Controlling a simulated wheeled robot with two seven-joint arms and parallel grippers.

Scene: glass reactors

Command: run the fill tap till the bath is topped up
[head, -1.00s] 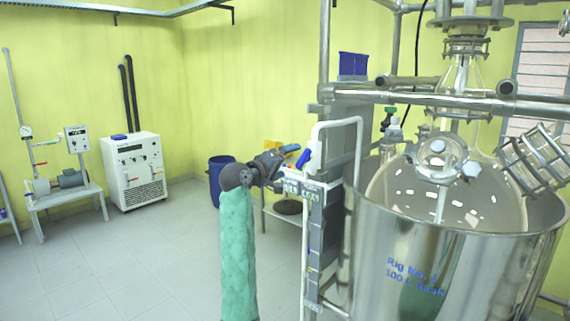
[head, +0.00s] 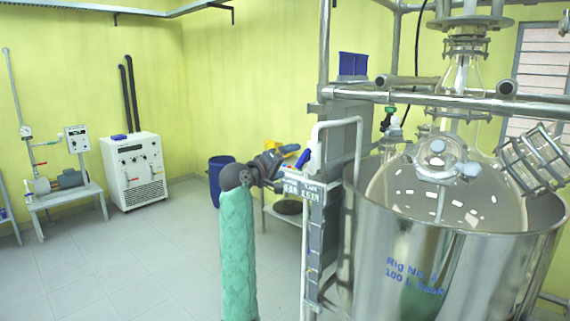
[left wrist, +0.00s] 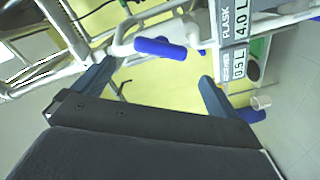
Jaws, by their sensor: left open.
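The fill tap shows in the left wrist view as a blue lever (left wrist: 160,48) on a white pipe. It lies just beyond and between the tips of my open left gripper (left wrist: 157,72), with nothing in the jaws. In the head view my left gripper (head: 280,166) is at the left side of the rig, close to the blue lever (head: 303,158). The bath is a large steel vessel (head: 450,270) marked Rig No. and 100 L, with a glass flask (head: 395,190) inside it. Its liquid level cannot be made out. My right gripper is not in view.
A readout panel (left wrist: 237,45) shows FLASK 4.0 L and a lower line of 0.5 L. White pipe (head: 345,121) and steel rails (head: 450,99) frame the bath. A blue drum (head: 218,178) stands behind my arm.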

